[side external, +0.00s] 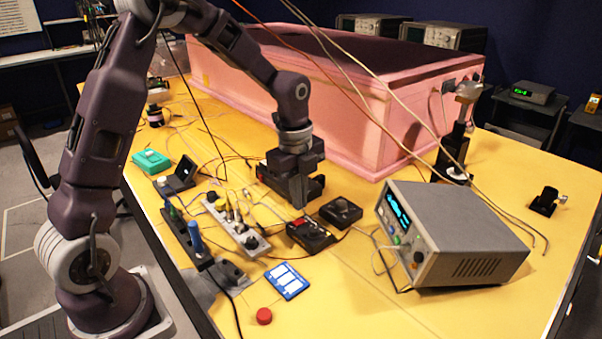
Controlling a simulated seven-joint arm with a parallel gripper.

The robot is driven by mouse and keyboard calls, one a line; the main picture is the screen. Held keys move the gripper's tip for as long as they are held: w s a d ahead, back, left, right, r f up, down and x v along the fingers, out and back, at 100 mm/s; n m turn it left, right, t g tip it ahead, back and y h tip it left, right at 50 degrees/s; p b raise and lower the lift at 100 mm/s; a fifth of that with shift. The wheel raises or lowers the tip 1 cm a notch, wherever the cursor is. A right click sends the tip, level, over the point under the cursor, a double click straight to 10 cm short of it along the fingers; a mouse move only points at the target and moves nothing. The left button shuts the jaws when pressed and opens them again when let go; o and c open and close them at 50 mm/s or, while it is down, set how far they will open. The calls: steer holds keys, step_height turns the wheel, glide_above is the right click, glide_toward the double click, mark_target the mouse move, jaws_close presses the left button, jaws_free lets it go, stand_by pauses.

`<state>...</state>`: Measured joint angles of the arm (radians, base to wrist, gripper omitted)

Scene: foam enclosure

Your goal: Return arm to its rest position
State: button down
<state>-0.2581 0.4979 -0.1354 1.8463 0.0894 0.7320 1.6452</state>
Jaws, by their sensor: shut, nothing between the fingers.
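My arm rises from its base at the left and bends over the yellow table (440,300). My gripper (298,200) points down over the middle of the table, in front of the pink foam enclosure (350,130). It is shut and empty. Its fingertips are just behind a small black box with a red part (311,236). Whether they touch anything below cannot be told from this view.
A grey instrument with a lit display (455,235) stands at the right. Power strips (237,228) with plugs, a blue card (287,281) and a red button (264,316) lie in front. Loose cables hang across the enclosure. The front right table is clear.

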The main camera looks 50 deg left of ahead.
steer(key=s+d+r+n, duration=0.2)
steer(key=s+r, duration=0.1)
steer(key=r, duration=1)
steer(key=s+d+n+t, duration=0.2)
steer(key=s+n, duration=0.6)
steer(key=s, duration=0.3)
steer(key=s+d+r+n+t, duration=0.1)
steer(key=s+d+n+t, duration=0.1)
steer(key=s+n, duration=0.6)
steer(key=s, duration=0.2)
steer(key=shift+s+d+t, duration=0.15)
steer(key=shift+s+t, duration=0.2)
steer(key=shift+t, duration=0.05)
